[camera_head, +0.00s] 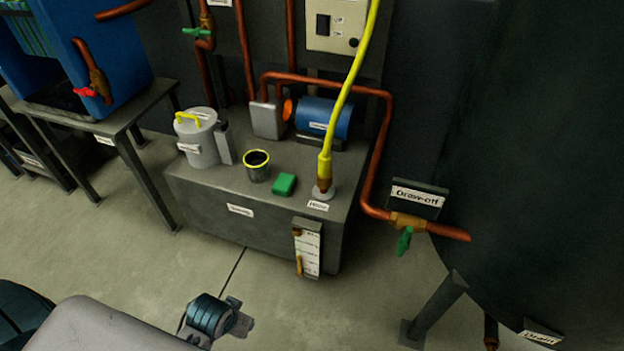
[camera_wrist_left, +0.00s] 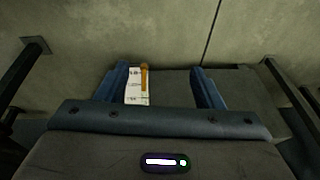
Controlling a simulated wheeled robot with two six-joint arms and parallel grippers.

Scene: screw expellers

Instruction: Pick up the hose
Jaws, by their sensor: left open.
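The yellow hose (camera_head: 345,95) hangs down from the top of the head view. Its brass lower end stands upright in a round grey holder (camera_head: 319,193) on the dark tank top, behind a small label. My left gripper (camera_head: 232,312) is low in the head view, in front of the tank, below and left of the hose end and apart from it. In the left wrist view its two blue fingers (camera_wrist_left: 160,78) are spread with nothing held between them. The hose does not show in that view. My right gripper is not in view.
The dark tank (camera_head: 200,195) carries a lidded grey pot (camera_head: 202,145), a yellow-rimmed cup (camera_head: 256,165), a green block (camera_head: 284,184) and a blue motor (camera_head: 322,116). A white gauge (camera_head: 307,250) is on its front. A copper draw-off pipe (camera_head: 445,231) runs at right.

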